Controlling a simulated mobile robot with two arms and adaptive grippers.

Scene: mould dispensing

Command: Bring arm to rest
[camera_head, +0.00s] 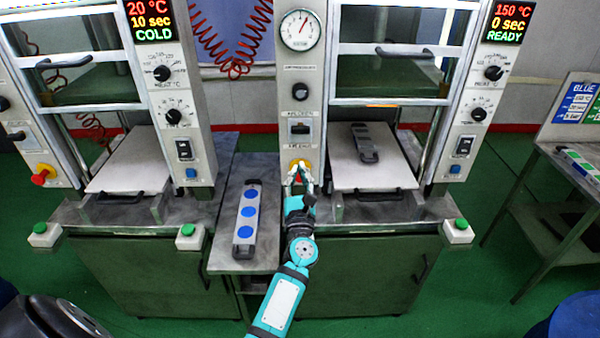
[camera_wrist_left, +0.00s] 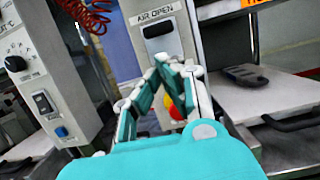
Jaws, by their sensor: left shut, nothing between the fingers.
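My left gripper (camera_head: 301,172) is in front of the central control panel (camera_head: 300,105), level with the red and yellow button (camera_head: 296,166). In the left wrist view the teal fingertips (camera_wrist_left: 173,64) meet with nothing between them. The red and yellow button (camera_wrist_left: 175,107) shows behind and between the fingers there; I cannot tell whether they touch it. The AIR OPEN switch (camera_wrist_left: 158,27) is just above the fingertips. My left arm reaches up from the bottom middle of the head view. My right gripper is not in view.
The left press (camera_head: 125,165) reads COLD, the right press (camera_head: 352,188) READY; a grey mould (camera_head: 364,142) lies on the right plate. A mould with blue discs (camera_head: 247,216) lies on the middle table (camera_head: 225,185). Green buttons (camera_head: 189,232) line the front edge. A side table (camera_head: 530,222) stands right.

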